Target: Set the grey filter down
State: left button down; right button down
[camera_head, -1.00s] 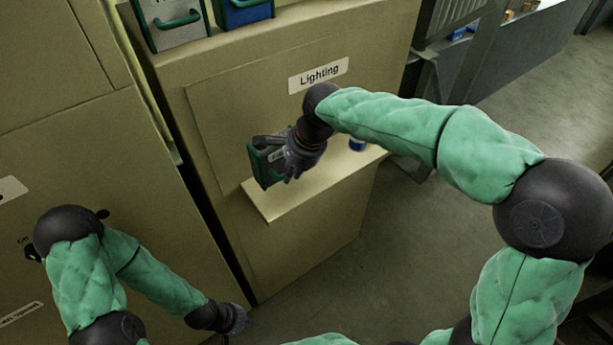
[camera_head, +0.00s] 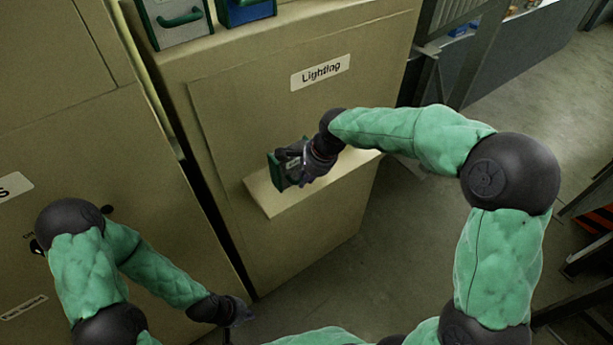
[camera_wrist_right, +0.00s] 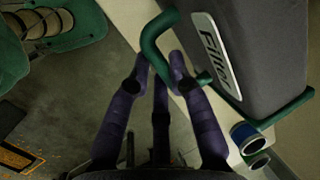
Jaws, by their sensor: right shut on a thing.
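The grey filter (camera_wrist_right: 255,45) fills the upper right of the right wrist view, with a "Filter" label and a green frame and handle. In the head view its green edge (camera_head: 274,171) shows at the left part of the pale shelf (camera_head: 320,187) on the "Lighting" cabinet. My right gripper (camera_head: 303,163) is shut on the filter's green handle (camera_wrist_right: 158,42); the fingers also show in the right wrist view (camera_wrist_right: 160,75). I cannot tell whether the filter touches the shelf. My left gripper (camera_head: 238,312) hangs low at the left, away from the filter; its fingers are unclear.
A grey case (camera_head: 177,20) and a blue case (camera_head: 244,10) sit on the cabinet top. The floor below is clear.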

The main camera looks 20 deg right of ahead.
jog(key=c, duration=1.1)
grip_release()
jog(key=shift+c, duration=0.2)
jog(key=v, duration=1.2)
jog(key=shift+b, duration=0.3)
